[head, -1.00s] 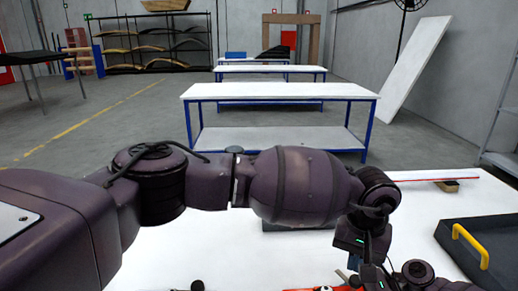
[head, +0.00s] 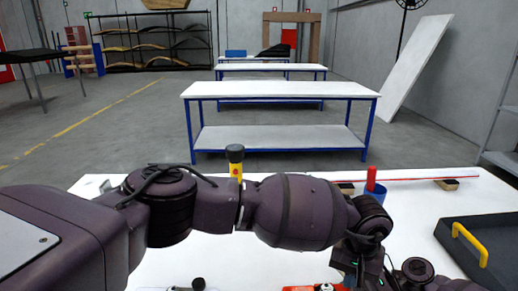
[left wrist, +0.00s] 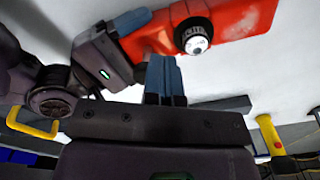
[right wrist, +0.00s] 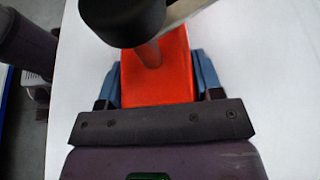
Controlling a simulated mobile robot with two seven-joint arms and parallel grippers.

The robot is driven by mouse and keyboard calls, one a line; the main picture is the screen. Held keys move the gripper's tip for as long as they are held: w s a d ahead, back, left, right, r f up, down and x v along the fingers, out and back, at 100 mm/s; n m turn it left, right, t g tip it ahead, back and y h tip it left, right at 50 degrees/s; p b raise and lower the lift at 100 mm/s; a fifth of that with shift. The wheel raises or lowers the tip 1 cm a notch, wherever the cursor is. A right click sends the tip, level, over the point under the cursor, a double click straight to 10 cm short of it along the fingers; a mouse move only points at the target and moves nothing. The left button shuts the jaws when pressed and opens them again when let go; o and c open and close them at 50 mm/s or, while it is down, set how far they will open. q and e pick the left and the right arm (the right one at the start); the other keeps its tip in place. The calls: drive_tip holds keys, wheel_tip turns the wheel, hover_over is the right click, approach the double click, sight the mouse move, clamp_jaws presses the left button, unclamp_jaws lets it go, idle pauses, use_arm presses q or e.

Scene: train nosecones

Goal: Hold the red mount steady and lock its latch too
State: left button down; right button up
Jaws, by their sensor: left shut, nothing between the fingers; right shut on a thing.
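The red mount (right wrist: 168,75) sits between the two blue fingers of my right gripper (right wrist: 160,80), which is shut on it, in the right wrist view. A dark round knob hides part of it, and a pale lever, possibly the latch, shows beside the knob (right wrist: 188,12). In the left wrist view the red mount (left wrist: 245,18) lies at the top, with a round black-and-white cap (left wrist: 193,37) on it. My left gripper (left wrist: 165,78) is shut and empty, just below the mount in that view. In the head view only the mount's edge (head: 302,289) shows.
A blue cup (head: 375,191) with a red-handled thing, a black-capped yellow tool (head: 236,168) and a long red-edged strip (head: 425,178) are at the table's far side. A dark tray (head: 490,240) with a yellow handle is at the right.

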use_arm(q)
drive_tip(key=shift+s+d+f, duration=0.15)
drive_tip(key=shift+s+f, duration=0.3)
drive_tip(key=shift+f, duration=0.3)
drive_tip(key=shift+s+d, duration=0.2)
drive_tip(key=shift+d, duration=0.05)
drive_tip(key=shift+s+d, duration=0.25)
drive_tip(key=shift+d, duration=0.25)
idle(0.3)
drive_tip(key=shift+s, duration=0.15)
drive_tip(key=shift+s+d, duration=0.1)
drive_tip(key=shift+s, duration=0.25)
wheel_tip(320, 180, up, 7)
drive_tip(key=shift+w+f, duration=0.2)
drive_tip(key=shift+w, duration=0.2)
idle(0.3)
